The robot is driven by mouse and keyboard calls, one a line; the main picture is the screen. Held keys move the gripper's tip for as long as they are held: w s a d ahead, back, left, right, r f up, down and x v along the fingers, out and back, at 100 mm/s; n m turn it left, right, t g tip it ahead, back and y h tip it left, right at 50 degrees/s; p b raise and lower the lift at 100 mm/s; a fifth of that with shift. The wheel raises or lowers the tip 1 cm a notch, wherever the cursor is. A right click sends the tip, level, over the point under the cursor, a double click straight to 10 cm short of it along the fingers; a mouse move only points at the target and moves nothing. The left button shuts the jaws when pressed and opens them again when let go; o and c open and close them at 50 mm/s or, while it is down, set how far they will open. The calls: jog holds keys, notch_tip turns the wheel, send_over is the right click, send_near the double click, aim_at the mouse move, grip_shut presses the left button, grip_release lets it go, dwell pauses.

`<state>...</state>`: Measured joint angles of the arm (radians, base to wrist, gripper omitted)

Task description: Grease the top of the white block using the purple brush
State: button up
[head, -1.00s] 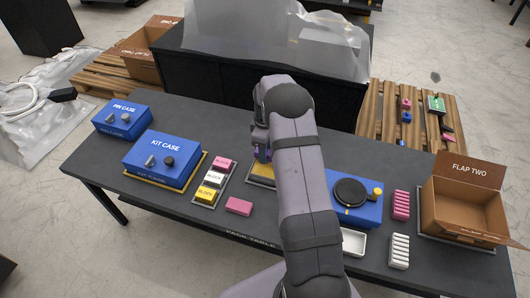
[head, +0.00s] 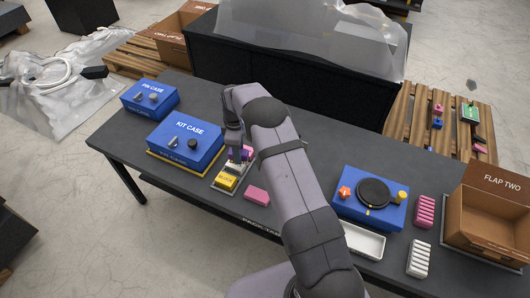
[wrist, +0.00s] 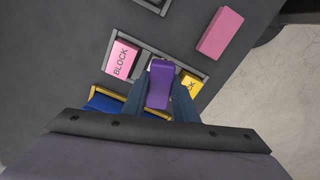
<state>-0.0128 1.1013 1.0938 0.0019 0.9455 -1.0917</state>
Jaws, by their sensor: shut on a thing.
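The purple brush (wrist: 160,85) is held upright between the fingers of my gripper (wrist: 166,100), which is shut on it. In the head view my gripper (head: 238,150) and the brush are over the block tray (head: 217,186). The white block (head: 232,167) sits in the tray's middle, between a pink block (wrist: 122,60) and a yellow block (head: 227,181). In the wrist view the brush and fingers cover most of the white block. I cannot tell whether the brush touches it.
The blue kit case (head: 186,143) stands close left of the tray, with the pin case (head: 150,98) beyond. A loose pink block (head: 257,196) lies right of the tray. A blue unit with a black disc (head: 373,193) and an open carton (head: 489,222) are further right.

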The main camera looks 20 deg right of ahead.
jog(key=w+a+r, duration=0.2)
jog(key=shift+w+a+m, duration=0.1)
jog(key=shift+w+m, duration=0.2)
jog(key=shift+w+r+m, duration=0.2)
jog(key=shift+r+m, duration=0.7)
jog(key=shift+r, duration=0.2)
jog(key=shift+s+m, duration=0.4)
jog(key=shift+m, duration=0.1)
jog(key=shift+f, duration=0.2)
jog(key=shift+f+b, duration=2.05)
jog(key=shift+f, duration=0.75)
jog(key=shift+f+b, duration=0.3)
jog(key=shift+f, duration=0.3)
